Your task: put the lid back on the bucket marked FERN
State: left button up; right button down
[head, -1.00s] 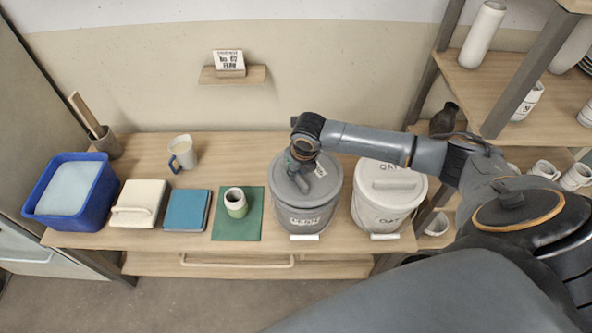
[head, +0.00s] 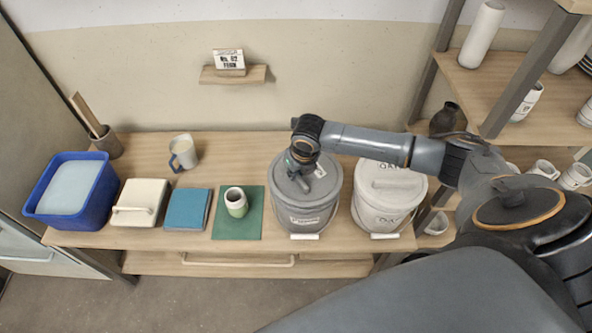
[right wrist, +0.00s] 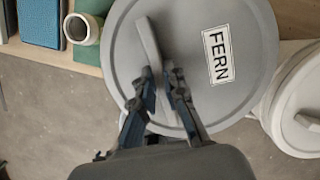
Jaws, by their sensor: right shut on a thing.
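The grey bucket (head: 305,218) with a white label on its front stands on the wooden bench, right of centre. Its grey lid (head: 324,172) lies level over the top of the bucket; I cannot tell whether it is pressed fully down. In the right wrist view the lid (right wrist: 235,100) shows a FERN label and a raised bar handle (right wrist: 149,42). My right gripper (head: 301,170) is above the lid, pointing down, and its fingers (right wrist: 160,76) are shut on the bar handle. My left gripper is not in view.
A pale bucket (head: 384,211) with its lid on, marked OAT, stands close on the right. To the left are a cup (head: 236,203) on a green mat (head: 225,228), a blue book (head: 187,209), a cream block (head: 139,203) and a blue tub (head: 98,198). Shelves (head: 500,95) rise at right.

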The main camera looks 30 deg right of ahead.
jog(key=shift+f, duration=0.55)
dwell(1.2)
jog(key=c, duration=1.3)
grip_release()
jog(key=o, duration=0.5)
jog(key=shift+r+p, duration=0.15)
jog(key=shift+p, duration=0.2)
